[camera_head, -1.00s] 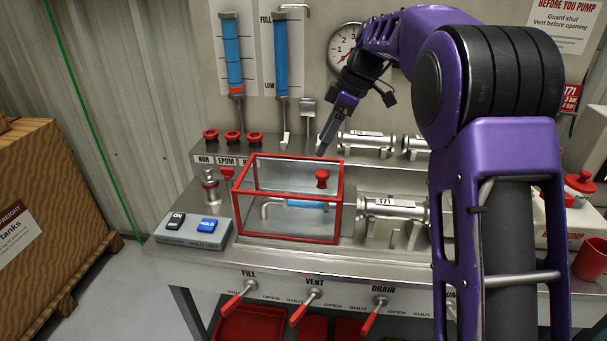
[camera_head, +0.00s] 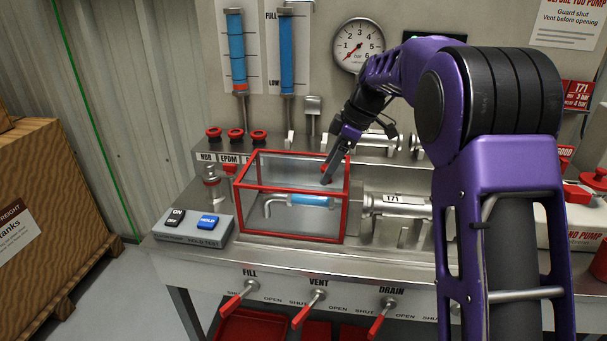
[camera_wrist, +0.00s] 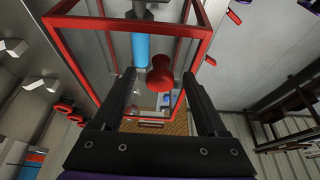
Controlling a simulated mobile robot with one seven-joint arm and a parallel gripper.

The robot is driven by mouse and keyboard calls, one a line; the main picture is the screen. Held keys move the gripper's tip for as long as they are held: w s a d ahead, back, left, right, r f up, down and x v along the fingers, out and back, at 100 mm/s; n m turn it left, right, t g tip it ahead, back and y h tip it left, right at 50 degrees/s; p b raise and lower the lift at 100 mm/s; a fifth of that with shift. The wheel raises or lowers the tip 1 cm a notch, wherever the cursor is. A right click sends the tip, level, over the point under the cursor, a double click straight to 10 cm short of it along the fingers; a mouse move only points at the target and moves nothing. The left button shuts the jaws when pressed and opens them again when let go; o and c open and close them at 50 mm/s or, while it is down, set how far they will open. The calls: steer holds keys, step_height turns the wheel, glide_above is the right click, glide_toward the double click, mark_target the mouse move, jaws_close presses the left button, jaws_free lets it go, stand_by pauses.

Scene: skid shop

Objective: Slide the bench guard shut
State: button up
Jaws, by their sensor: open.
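The bench guard (camera_head: 297,188) is a clear box with a red frame on the steel bench, left of the T71 cylinder (camera_head: 398,205). A blue tube with a bent metal pipe shows inside or behind its clear panels. The T71 body sticks out to the right of the frame. A red knob on the guard (camera_wrist: 160,74) shows in the wrist view. My gripper (camera_head: 326,180) is open at the guard's right end. In the wrist view the knob appears between or just beyond my two fingertips; contact cannot be told. In the head view my fingers mostly hide the knob.
A control box with ON/OFF and HOLD switches (camera_head: 193,228) stands left of the guard. Red-handled FILL, VENT and DRAIN levers (camera_head: 317,296) line the bench front. Red knobs (camera_head: 236,134) and another cylinder sit on the shelf behind. A pressure gauge (camera_head: 358,46) hangs above.

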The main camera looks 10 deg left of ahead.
mark_target(338, 182)
steer(key=c, duration=1)
steer(key=shift+s+d, duration=0.1)
steer(key=shift+d, duration=1.85)
steer(key=shift+d, duration=1.6)
steer(key=shift+s+d, duration=0.1)
steer(key=shift+d, duration=1.8)
